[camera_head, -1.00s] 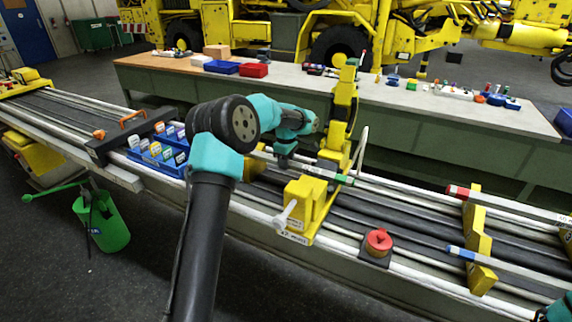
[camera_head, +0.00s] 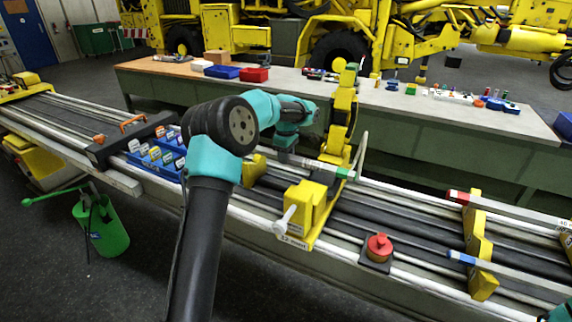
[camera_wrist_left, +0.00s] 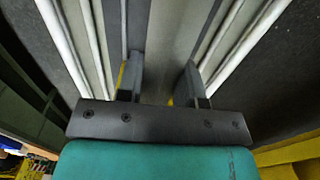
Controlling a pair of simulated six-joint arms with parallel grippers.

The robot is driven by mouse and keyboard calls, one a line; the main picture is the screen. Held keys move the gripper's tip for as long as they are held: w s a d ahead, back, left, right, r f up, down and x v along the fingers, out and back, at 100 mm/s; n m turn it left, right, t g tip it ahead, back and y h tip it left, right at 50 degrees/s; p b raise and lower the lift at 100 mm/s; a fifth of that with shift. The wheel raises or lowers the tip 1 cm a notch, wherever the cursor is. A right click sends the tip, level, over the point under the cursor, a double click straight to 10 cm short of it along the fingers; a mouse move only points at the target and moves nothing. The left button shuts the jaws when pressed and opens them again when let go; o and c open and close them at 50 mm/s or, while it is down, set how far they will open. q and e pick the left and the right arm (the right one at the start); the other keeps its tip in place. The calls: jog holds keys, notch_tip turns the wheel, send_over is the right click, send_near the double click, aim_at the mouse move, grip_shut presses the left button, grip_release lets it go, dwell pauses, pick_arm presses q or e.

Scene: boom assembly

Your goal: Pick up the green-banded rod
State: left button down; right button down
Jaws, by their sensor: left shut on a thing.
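The green-banded rod (camera_head: 317,166) is a grey bar with a green band near its right end. It is held a little above the rails, behind the yellow clamp block. My left gripper (camera_head: 285,155) is shut on its left part. In the left wrist view, the grey rod (camera_wrist_left: 166,35) runs between the two dark fingers of the left gripper (camera_wrist_left: 160,80). The rod's far left end is hidden behind my arm in the head view. My right gripper is out of view; only a bit of teal arm shows at the bottom right corner.
A yellow clamp block (camera_head: 305,208) with a white handle stands just in front of the rod, and a yellow upright (camera_head: 341,125) stands behind. A red button (camera_head: 379,246) is to the right. Red-banded (camera_head: 510,207) and blue-banded (camera_head: 515,272) rods rest on a yellow support (camera_head: 480,245).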

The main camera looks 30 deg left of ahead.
pick_arm(q)
jog(key=shift+r, duration=2.8)
